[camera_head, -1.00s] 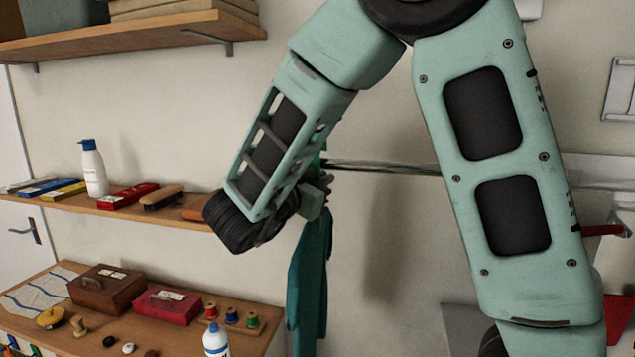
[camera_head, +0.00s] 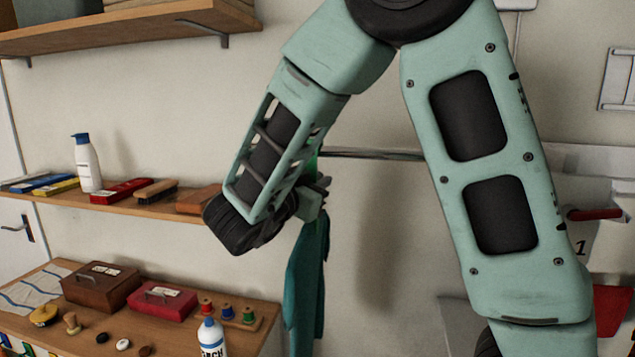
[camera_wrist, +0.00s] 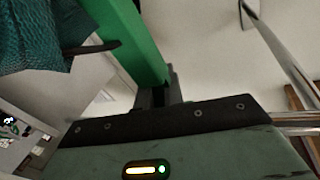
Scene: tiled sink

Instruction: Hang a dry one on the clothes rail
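The clothes rail (camera_head: 375,154) is a thin metal bar running along the wall behind my arm. In the wrist view a shiny metal bar (camera_wrist: 279,55) slants down the right side. A teal garment (camera_head: 307,275) hangs below my gripper (camera_head: 318,192), and its cloth also shows at the upper left of the wrist view (camera_wrist: 35,38). A green hanger part (camera_wrist: 128,38) runs into my dark gripper fingers (camera_wrist: 160,95), which look shut on it. The hanger's hook is not clear. My arm hides much of the gripper and part of the rail.
A wooden shelf (camera_head: 95,202) at left holds a white bottle (camera_head: 87,163), a brush and boxes. Below, a table holds a brown box (camera_head: 102,287), a red box (camera_head: 162,302), thread spools and a bottle (camera_head: 211,338).

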